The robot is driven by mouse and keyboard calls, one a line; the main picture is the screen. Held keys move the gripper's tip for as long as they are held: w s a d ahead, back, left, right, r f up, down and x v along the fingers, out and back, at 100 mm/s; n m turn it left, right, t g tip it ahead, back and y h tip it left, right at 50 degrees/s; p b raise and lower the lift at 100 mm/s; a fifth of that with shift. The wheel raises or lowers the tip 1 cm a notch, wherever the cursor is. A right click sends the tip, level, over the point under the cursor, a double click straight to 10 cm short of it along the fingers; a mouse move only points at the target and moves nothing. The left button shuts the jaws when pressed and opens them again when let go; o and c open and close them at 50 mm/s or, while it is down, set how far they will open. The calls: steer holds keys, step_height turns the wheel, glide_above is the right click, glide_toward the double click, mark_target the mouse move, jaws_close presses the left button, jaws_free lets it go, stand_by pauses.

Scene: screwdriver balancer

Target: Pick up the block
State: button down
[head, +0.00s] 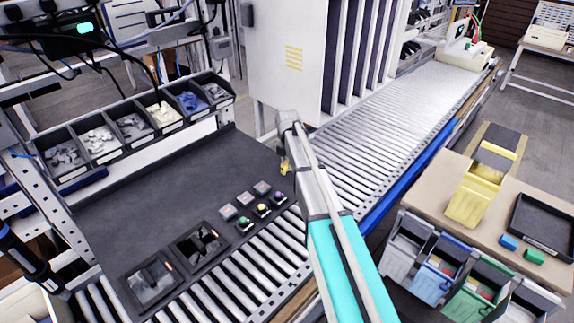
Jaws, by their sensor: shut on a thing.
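My gripper (285,165) is at the end of my arm, over the right edge of the dark work mat in the head view. The wrist and arm hide most of it. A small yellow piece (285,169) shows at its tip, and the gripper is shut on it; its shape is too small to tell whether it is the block. A blue block (508,243) and a green block (535,256) lie on the tan table at the right, well apart from my gripper.
The dark mat (150,190) is mostly clear. Several parts bins (130,127) line its back. Push buttons (262,208) and two dark trays (152,281) lie along its front, beside a roller conveyor (390,125). A black tray (545,225) sits on the right table.

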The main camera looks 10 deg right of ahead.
steer(key=shift+r+p, duration=0.35)
steer(key=shift+r, duration=0.3)
steer(key=s+a+r+p, duration=0.3)
steer(key=s+r+p, duration=0.7)
steer(key=s, duration=0.3)
steer(key=shift+s+a, duration=0.15)
steer(key=shift+s, duration=0.15)
